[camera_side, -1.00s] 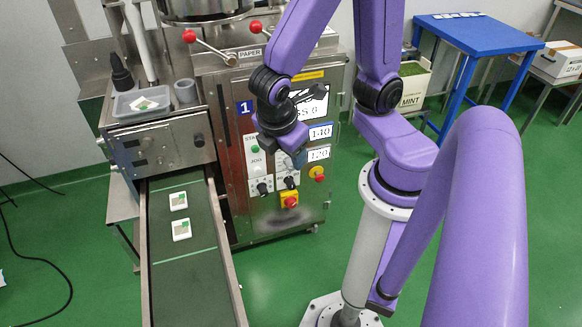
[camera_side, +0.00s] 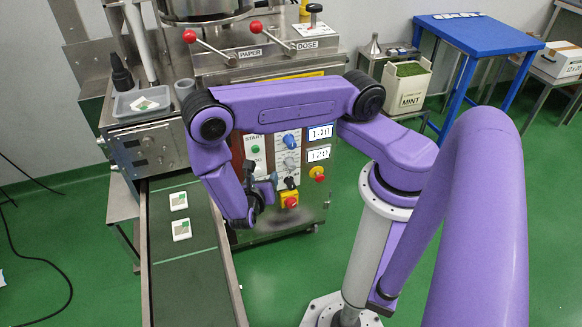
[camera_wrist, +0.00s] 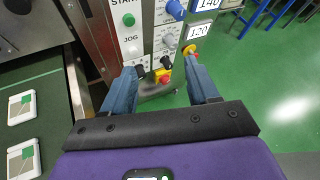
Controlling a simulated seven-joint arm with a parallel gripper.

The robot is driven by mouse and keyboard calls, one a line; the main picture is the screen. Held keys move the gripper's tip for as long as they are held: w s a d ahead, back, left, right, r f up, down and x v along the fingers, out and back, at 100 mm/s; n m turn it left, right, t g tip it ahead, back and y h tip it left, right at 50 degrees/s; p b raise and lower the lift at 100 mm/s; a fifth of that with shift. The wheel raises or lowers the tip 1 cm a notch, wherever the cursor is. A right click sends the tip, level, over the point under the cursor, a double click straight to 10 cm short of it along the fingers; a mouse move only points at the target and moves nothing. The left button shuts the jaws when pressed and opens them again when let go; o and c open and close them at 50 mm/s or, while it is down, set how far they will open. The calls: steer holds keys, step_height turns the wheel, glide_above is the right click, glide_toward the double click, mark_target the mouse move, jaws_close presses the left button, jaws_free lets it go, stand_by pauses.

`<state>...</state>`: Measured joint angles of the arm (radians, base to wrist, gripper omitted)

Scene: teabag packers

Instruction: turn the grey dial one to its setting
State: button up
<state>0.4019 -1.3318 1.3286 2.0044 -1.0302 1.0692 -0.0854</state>
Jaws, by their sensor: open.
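The grey dial (camera_side: 290,162) sits on the machine's front panel, just below a blue dial (camera_side: 291,140) and left of the 120 display. In the wrist view the grey dial (camera_wrist: 168,39) is near the top, beyond my fingertips, with the blue dial (camera_wrist: 175,9) above it. My gripper (camera_side: 264,184) is low in front of the panel, left of and below the grey dial, not touching it. In the wrist view my gripper (camera_wrist: 160,68) is open and empty, its blue fingers spread apart. The dial's pointer is too small to read.
Black switches (camera_wrist: 165,62) and a red knob on a yellow plate (camera_side: 290,200) lie below the dials. A green START button (camera_side: 255,141) is on the left. The conveyor (camera_side: 185,280) with two teabag packets runs at the left. Open floor lies to the right.

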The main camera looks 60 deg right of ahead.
steer(key=s+d+f+n+t, duration=0.1)
steer(key=d+f+n+t, duration=0.1)
steer(key=d+f+n, duration=0.35)
steer(key=n+t, duration=0.1)
steer(key=n, duration=0.2)
glide_toward(291, 168)
steer(key=x, duration=1.1)
steer(key=shift+d, duration=0.1)
steer(key=c, duration=0.9)
steer(key=shift+c, duration=0.2)
